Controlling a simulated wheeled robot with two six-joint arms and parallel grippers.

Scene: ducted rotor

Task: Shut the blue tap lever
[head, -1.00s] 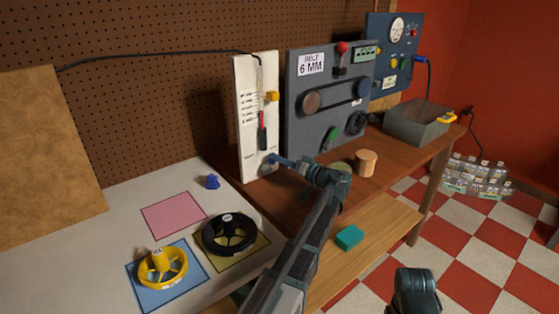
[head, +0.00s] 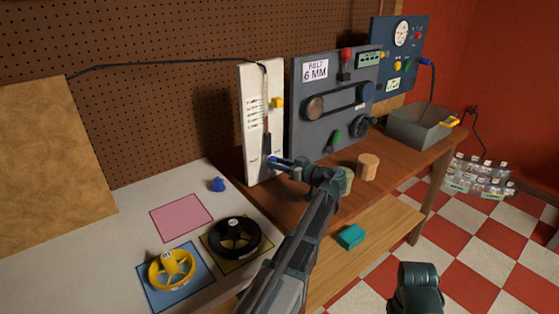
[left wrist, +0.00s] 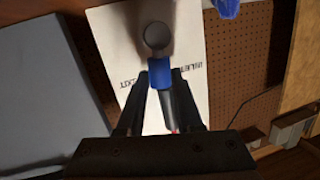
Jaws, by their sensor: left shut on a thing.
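The white upright panel (head: 252,95) stands against the pegboard, with a printed scale and a cable running to it. My left gripper (head: 273,160) reaches its lower part. In the left wrist view the black fingers (left wrist: 160,82) are closed on the sides of a blue sleeve, the tap lever (left wrist: 161,73), beside a round grey knob (left wrist: 158,36). The lever's full angle is partly hidden by the gripper. In the head view the lever is small and merges with the fingertips. My right gripper is not seen; only part of that arm shows at lower right.
A grey belt panel (head: 320,125) stands just right of the white panel. A wooden cylinder (head: 368,166) is on the bench.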

